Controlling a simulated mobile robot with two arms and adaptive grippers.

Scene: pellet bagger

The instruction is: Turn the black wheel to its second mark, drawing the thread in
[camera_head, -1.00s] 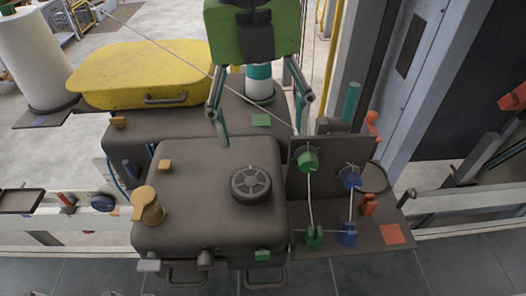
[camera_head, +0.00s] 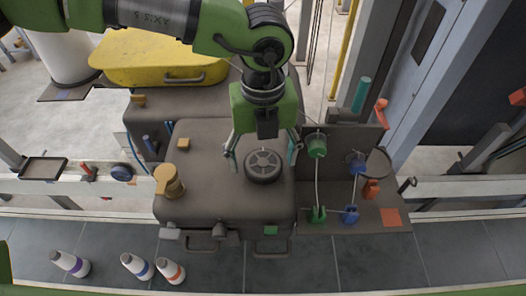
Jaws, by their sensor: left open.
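The black spoked wheel (camera_head: 264,167) lies flat on top of the dark brown machine housing (camera_head: 215,200). My left gripper (camera_head: 263,161) is open, pointing down, with one finger on each side of the wheel. I cannot tell whether the fingers touch it. The white thread (camera_head: 318,184) runs down from the upper green pulley (camera_head: 317,146) to the lower green guide (camera_head: 317,214). It also shows between the lower blue guide (camera_head: 350,214) and the upper blue pulley (camera_head: 356,162). I cannot make out any marks by the wheel. My right gripper is out of view.
A yellow lidded box (camera_head: 150,62) and a large white roll (camera_head: 68,40) stand behind. A yellow-brown knob (camera_head: 168,181) sits left of the wheel. An orange square (camera_head: 390,217) lies on the side plate.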

